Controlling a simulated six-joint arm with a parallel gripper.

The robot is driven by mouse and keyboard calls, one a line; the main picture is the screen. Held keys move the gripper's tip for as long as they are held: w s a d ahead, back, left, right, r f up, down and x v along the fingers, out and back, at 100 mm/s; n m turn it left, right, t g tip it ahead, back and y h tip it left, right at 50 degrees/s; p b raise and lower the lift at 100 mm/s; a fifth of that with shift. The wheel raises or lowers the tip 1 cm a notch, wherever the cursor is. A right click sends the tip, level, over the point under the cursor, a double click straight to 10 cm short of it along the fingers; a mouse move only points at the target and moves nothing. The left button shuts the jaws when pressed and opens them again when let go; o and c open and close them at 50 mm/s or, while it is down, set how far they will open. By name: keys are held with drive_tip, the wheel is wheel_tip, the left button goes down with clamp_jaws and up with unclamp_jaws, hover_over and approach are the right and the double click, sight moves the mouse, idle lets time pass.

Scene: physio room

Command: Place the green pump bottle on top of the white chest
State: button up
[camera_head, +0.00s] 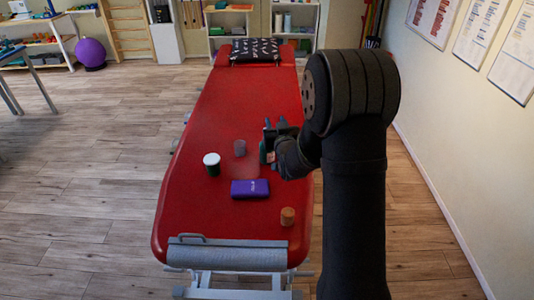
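My gripper (270,143) is over the right side of the red treatment table, its fingers pointing left. A small green object (263,153), likely the green pump bottle, shows at the fingertips, mostly hidden by my gripper. I cannot tell whether the fingers are closed on it or only beside it. No white chest can be made out for certain; a narrow white cabinet (166,42) stands at the back wall.
A patterned pillow (255,50) lies at the far end.

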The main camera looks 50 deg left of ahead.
wheel_tip(320, 180, down, 16)
drive_tip(key=x, duration=1.7)
drive_tip(key=shift+w+a+f, duration=0.1)
drive_tip(key=shift+w+f, duration=0.1)
drive_tip(key=shift+c, duration=0.4)
clamp_jaws()
idle(0.6)
